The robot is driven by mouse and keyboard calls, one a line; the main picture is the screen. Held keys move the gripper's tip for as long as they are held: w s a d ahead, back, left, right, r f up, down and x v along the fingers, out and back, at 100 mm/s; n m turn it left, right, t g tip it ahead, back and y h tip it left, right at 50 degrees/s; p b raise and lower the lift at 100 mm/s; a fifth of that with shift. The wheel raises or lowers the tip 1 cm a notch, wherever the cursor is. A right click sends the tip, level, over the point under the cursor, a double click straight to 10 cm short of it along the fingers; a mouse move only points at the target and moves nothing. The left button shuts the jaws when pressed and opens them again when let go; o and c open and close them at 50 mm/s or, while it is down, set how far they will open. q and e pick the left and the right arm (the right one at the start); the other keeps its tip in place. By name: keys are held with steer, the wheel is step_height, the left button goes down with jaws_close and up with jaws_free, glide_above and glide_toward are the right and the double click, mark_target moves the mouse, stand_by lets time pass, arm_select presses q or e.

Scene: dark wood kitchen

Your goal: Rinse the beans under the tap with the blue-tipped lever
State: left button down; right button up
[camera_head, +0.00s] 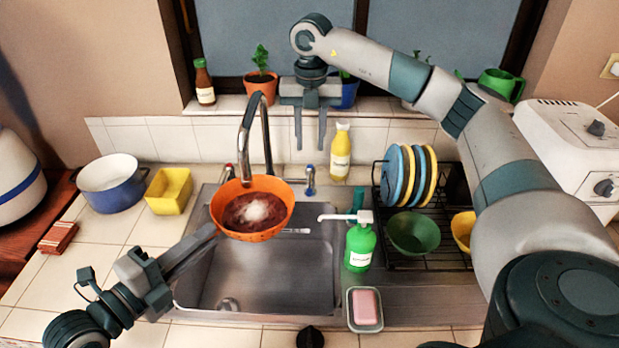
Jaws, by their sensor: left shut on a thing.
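An orange colander (283,223) holds dark red beans (238,217) with a whitish, foamy patch like splashing water among them. It is over the sink, below the end of the chrome tap (246,140). My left gripper (212,233) is shut on the colander's left rim. The blue-tipped lever (309,178) stands right of the tap; the red-tipped lever (229,171) stands left of it, partly behind the colander. My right gripper (310,146) points down above the blue-tipped lever, its two fingers apart and empty.
Right of the sink (265,285) stand a green soap pump (360,248), a soap dish (365,325) with pink soap and a dish rack (430,262). A yellow bottle (340,155) stands behind the sink. A blue pot (112,190) and yellow tub (168,192) are on the left.

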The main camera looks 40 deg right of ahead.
mark_target(310, 183)
steer(key=shift+a, duration=0.15)
steer(key=shift+f, duration=0.1)
steer(key=shift+f, duration=5.95)
steer(key=shift+c, duration=0.6)
jaws_close()
